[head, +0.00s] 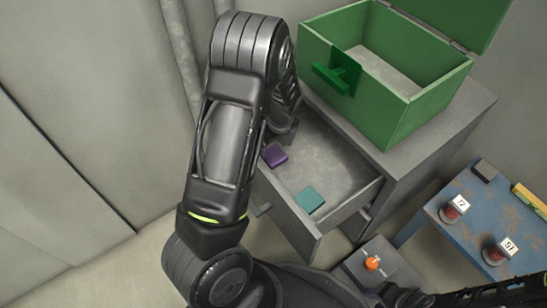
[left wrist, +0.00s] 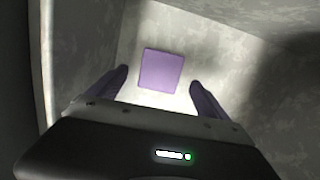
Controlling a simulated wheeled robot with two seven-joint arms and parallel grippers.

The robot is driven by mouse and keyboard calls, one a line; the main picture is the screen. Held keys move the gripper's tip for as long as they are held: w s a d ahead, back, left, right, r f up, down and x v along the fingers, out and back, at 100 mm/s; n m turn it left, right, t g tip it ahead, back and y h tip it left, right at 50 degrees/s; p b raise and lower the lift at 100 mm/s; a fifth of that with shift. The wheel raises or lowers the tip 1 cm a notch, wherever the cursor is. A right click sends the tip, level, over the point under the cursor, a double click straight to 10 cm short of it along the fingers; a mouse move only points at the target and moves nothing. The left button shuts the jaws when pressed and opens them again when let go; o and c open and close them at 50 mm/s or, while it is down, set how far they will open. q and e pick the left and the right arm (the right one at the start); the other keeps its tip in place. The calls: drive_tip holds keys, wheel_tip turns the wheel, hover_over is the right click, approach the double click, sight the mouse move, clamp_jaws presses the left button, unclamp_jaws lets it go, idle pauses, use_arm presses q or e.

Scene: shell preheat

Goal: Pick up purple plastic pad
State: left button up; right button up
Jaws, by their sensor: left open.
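The purple plastic pad (head: 274,155) lies flat in the open grey drawer (head: 347,204), towards its left side. In the left wrist view the purple pad (left wrist: 161,69) lies on the drawer floor, ahead of my left gripper (left wrist: 157,80). The two fingers are spread wide and nothing is between them; the pad shows beyond the gap, and the exact distance is hard to tell. In the head view my left arm hides most of that gripper. Part of my right arm shows at the lower right edge; its fingers cannot be made out.
A teal pad (head: 309,200) lies in the drawer near its front. An open green box (head: 425,112) stands on the cabinet (head: 440,135). A blue table (head: 462,238) at right holds red buttons with number tags. An orange knob (head: 372,263) sits on a grey box below.

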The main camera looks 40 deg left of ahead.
sight(274, 154)
use_arm(q)
drive_tip(key=f, duration=0.1)
drive_tip(key=f+b, duration=0.1)
drive_tip(key=f, duration=0.1)
drive_tip(key=shift+w+a+f, duration=0.1)
drive_tip(key=shift+a+f, duration=0.15)
drive_tip(key=shift+a, duration=0.1)
drive_tip(key=shift+c, duration=0.4)
drive_tip(key=c, duration=1.5)
